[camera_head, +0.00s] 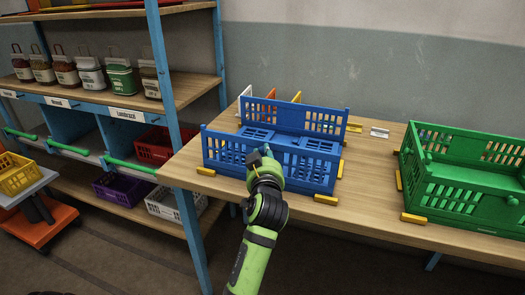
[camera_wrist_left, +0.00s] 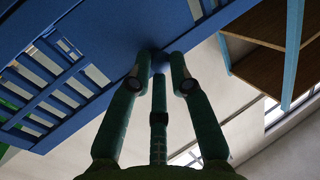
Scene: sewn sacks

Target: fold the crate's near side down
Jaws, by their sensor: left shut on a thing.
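The blue crate (camera_head: 222,151) stands on the wooden table. Its near side (camera_head: 318,176) and its far side (camera_head: 290,115) are both upright, and slotted panels lie low between them. My left gripper (camera_head: 263,153) is at the middle of the near side, by its top edge; the arm hides part of that side. In the left wrist view the fingers (camera_wrist_left: 160,62) are closed together on a small blue part of the near side (camera_wrist_left: 110,45), perhaps a knob; the fingers hide most of it. My right gripper is out of view.
A green crate (camera_head: 460,190) stands to the right on the table (camera_head: 376,190), with bare wood between. Yellow blocks (camera_head: 326,199) sit at the blue crate's corners. A wall is behind.

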